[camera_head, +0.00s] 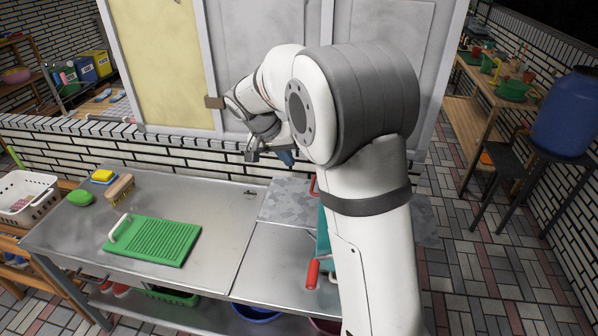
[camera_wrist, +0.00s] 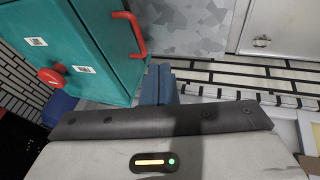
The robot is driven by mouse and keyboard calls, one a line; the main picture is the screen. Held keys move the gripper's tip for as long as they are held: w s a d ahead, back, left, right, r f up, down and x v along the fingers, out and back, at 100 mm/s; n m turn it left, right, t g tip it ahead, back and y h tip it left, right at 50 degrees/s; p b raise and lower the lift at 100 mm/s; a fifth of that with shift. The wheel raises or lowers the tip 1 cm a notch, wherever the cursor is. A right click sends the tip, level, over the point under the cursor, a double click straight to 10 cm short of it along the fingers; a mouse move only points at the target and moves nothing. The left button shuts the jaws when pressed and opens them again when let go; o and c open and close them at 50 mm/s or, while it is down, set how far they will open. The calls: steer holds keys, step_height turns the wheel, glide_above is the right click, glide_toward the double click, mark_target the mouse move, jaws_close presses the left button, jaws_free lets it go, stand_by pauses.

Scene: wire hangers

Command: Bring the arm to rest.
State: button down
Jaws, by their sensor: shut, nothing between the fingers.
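My arm rises at the right of the middle in the head view and bends over the metal counter (camera_head: 200,195). My gripper (camera_head: 287,158) hangs at the far end of the arm, above the back part of the counter, partly covered by my own wrist. In the wrist view the blue fingers of my gripper (camera_wrist: 158,84) are together with nothing between them. They look clear of the teal box (camera_wrist: 95,45) with a red handle and a red knob. No wire hanger can be made out in either view.
A green washboard (camera_head: 155,240), a brush (camera_head: 119,188) and a green sponge (camera_head: 80,198) lie on the counter's left part. My arm hides most of the teal box (camera_head: 323,240). A blue barrel (camera_head: 570,112) stands at the right. A low brick wall runs behind the counter.

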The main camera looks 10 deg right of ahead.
steer(key=s+d+r+n+y, duration=0.1)
steer(key=s+r, duration=0.2)
steer(key=s, duration=0.4)
steer(key=s+d+r+n+y, duration=0.1)
steer(key=s+d+r, duration=0.15)
steer(key=s, duration=0.45)
steer(key=s+f+n+t+y, duration=0.1)
steer(key=s+f+n+y, duration=0.2)
steer(key=s, duration=1.3)
steer(key=shift+s+f, duration=0.15)
steer(key=shift+f, duration=0.45)
